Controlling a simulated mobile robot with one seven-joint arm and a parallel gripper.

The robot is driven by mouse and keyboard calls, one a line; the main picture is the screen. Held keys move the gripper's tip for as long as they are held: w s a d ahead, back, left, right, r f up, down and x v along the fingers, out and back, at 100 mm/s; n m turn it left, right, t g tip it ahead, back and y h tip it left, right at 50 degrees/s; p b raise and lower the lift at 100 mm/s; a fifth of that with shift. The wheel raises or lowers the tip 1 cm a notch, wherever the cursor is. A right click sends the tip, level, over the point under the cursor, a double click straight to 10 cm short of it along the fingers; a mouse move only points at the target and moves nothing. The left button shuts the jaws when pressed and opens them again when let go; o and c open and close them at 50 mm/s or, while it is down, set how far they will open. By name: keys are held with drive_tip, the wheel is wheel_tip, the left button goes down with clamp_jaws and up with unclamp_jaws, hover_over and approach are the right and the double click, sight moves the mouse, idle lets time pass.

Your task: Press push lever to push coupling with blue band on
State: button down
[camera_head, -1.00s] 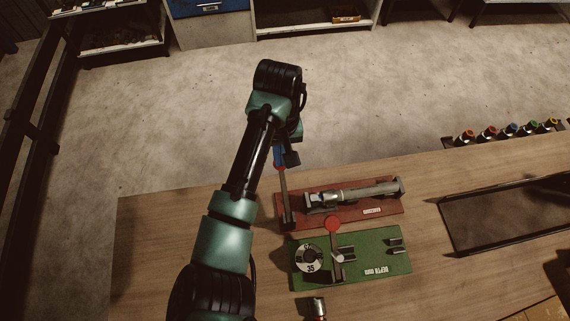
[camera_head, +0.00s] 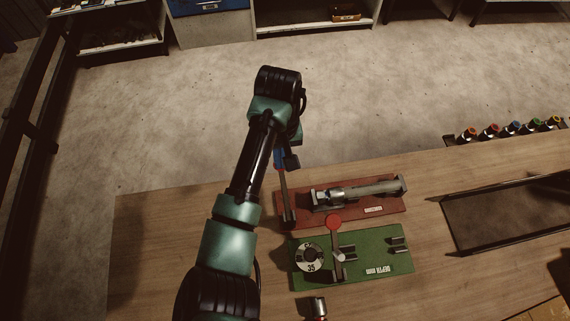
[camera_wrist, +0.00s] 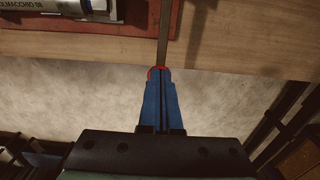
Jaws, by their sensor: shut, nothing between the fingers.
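The push lever (camera_head: 286,201) is a slim grey bar at the left end of the red base (camera_head: 364,217). Its red tip shows in the wrist view (camera_wrist: 153,70). My gripper (camera_wrist: 160,73) has its blue fingers shut, with their ends at that tip, apparently touching it; it shows in the head view (camera_head: 280,160), partly behind my arm. A grey hose (camera_head: 375,189) lies along the red base. A silver coupling (camera_head: 332,194) sits at its left end, by the clamp. A bluish patch beside silver metal in the wrist view (camera_wrist: 98,4) may be its band; the picture edge cuts it off.
A green depth gauge base (camera_head: 375,263) with a dial (camera_head: 309,257) and red knob (camera_head: 334,222) stands in front. A small fitting (camera_head: 318,306) is nearer. Coloured couplings (camera_head: 514,129) line the back right. A dark tray (camera_head: 505,213) lies right.

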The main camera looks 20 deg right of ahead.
wheel_tip(320, 180, up, 13)
drive_tip(key=p, duration=1.3)
idle(0.5)
drive_tip(key=w+d+r+t+h+b, duration=0.2)
drive_tip(key=w+d+r+t+b, duration=0.1)
drive_tip(key=w+r+t, duration=0.4)
drive_tip(key=w+d+r+t+h+b, duration=0.25)
drive_tip(key=w+r+b, duration=0.2)
drive_tip(key=r, duration=0.35)
drive_tip(key=a+r+t+h+b, duration=0.25)
drive_tip(key=r+t, duration=0.25)
drive_tip(key=r, duration=0.7)
drive_tip(key=s+a+r+n+t+y+b, duration=0.3)
drive_tip(key=s+a+r+t+y+b, duration=0.2)
drive_tip(key=s+a+r+t, duration=0.8)
drive_tip(key=s+a+r+y, duration=0.2)
drive_tip(key=s+a+r, duration=0.1)
drive_tip(key=r, duration=0.4)
drive_tip(key=shift+s+a+r, duration=0.15)
drive_tip(key=shift+s+a, duration=0.25)
drive_tip(key=shift+a, duration=0.15)
